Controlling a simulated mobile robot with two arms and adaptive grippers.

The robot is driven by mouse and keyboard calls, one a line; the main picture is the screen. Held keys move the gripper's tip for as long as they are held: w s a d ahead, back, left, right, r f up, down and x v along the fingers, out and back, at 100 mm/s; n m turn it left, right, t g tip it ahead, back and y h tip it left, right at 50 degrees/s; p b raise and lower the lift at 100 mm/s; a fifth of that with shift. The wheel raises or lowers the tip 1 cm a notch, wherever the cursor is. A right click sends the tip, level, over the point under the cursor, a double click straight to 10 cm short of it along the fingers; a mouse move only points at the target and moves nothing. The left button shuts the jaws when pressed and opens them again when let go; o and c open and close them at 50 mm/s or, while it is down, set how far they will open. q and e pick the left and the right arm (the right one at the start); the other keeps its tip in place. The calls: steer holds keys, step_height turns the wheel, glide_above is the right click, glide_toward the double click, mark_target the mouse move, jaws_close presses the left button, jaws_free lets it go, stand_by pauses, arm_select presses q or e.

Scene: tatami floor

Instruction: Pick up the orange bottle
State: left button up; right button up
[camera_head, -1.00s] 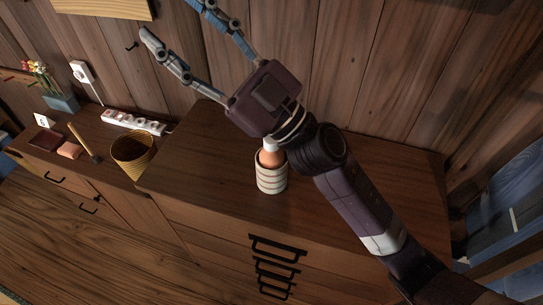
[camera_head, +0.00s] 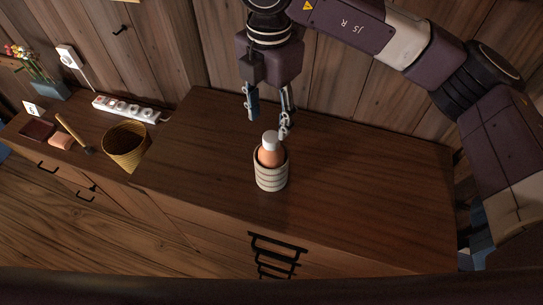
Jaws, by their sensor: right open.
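The orange bottle (camera_head: 269,157) with a white cap stands upright inside a white cup with dark stripes (camera_head: 271,180). The cup hides its lower part. The cup stands on the brown wooden cabinet top (camera_head: 345,190). My right gripper (camera_head: 268,127) points down just above and behind the bottle. Its two fingers are spread and empty; whether the right finger touches the cap cannot be told. My left gripper is not in view.
A yellow woven basket (camera_head: 126,147), a white power strip (camera_head: 127,109), a hammer (camera_head: 75,133) and a flower pot (camera_head: 50,91) stand on the lower cabinet at left. The wooden wall (camera_head: 165,50) rises close behind. The cabinet top is clear right of the cup.

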mark_target(271, 136)
step_height(271, 136, down, 2)
steer(key=shift+d+f+p, duration=0.15)
steer(key=shift+p, duration=0.5)
steer(key=shift+f+p, duration=0.3)
steer(key=f, duration=0.1)
steer(key=f+p, duration=0.2)
steer(key=f, duration=0.1)
steer(key=shift+w+d, duration=0.15)
steer(key=shift+w, duration=0.15)
steer(key=shift+f, duration=0.3)
jaws_close()
